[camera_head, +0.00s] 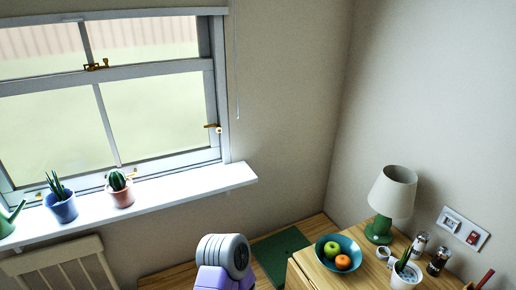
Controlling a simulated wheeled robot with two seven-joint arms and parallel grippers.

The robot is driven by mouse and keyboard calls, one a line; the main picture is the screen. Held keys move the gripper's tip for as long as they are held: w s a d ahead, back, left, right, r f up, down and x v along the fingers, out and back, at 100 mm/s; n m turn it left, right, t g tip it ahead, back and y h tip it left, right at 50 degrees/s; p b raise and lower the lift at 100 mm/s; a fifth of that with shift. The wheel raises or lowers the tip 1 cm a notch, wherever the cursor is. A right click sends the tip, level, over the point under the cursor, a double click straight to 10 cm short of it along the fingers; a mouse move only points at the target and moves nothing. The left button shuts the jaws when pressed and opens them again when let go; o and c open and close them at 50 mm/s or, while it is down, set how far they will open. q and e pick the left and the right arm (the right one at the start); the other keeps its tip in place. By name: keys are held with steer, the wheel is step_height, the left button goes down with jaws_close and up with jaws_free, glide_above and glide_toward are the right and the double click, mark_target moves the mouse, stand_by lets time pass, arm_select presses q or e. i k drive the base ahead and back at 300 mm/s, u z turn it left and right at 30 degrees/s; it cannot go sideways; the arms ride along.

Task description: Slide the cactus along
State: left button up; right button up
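A round green cactus (117,180) sits in a pink pot (121,195) on the white windowsill (170,197). It stands upright, toward the sill's right half, with bare sill on its right side. To its left on the sill is a blue pot (62,209) with a spiky green plant (55,186), a gap apart from the pink pot. Neither of my grippers shows in the head view, and nothing is touching the cactus pot.
A green watering can (7,222) stands at the sill's left end. Below are a pale chair back (60,262) and a wooden cabinet top (318,272) with a fruit bowl (329,258), a green lamp (392,195) and a white potted plant (404,277). The window's brass latch (213,127) is above the sill.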

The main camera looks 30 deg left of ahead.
mark_target(119, 188)
steer(key=u, duration=2.2)
steer(key=k, duration=0.7)
steer(key=u, duration=0.35)
steer(key=i, duration=1.3)
steer(key=z, duration=0.15)
